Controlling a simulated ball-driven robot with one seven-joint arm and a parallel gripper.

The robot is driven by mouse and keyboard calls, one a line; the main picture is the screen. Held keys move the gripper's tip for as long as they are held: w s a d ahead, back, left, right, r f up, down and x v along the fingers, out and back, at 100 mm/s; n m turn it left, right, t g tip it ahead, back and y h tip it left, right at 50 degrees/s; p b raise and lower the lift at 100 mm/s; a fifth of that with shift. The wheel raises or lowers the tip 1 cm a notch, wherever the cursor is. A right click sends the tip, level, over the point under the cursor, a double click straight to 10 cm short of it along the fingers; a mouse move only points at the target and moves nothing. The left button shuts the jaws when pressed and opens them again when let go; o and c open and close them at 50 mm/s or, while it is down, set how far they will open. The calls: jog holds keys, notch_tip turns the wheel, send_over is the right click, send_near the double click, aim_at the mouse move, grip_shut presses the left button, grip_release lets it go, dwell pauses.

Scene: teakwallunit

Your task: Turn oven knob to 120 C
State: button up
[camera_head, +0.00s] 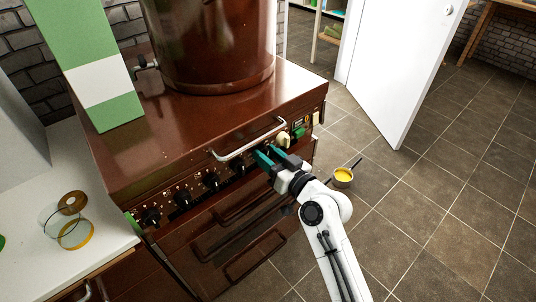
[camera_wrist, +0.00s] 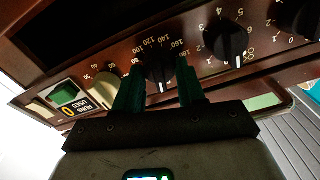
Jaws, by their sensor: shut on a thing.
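The oven knob (camera_wrist: 160,66) is black with a white pointer line and sits on the brown stove's control panel (camera_wrist: 108,45). A temperature scale reading from 80 to 180 runs around it. In the wrist view, my gripper (camera_wrist: 158,84) has one green finger on each side of this knob and is shut on it. The pointer faces down between the fingers, so the setting against the scale is hard to tell. In the head view, my gripper (camera_head: 266,156) is at the right part of the stove front, and its fingers hide the knob.
Another black knob (camera_wrist: 228,38) with a number scale is beside it, and a cream knob (camera_wrist: 104,86) is on the other side. A metal rail (camera_head: 248,140) runs along the stove front.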

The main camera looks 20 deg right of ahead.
jog(key=shift+f+m+p, duration=0.2)
jog(key=shift+m+p, duration=3.45)
jog(key=shift+m, duration=4.6)
jog(key=shift+f+m+p, duration=0.2)
jog(key=shift+m+p, duration=3.4)
jog(key=shift+m, duration=4.65)
jog(key=o, duration=1)
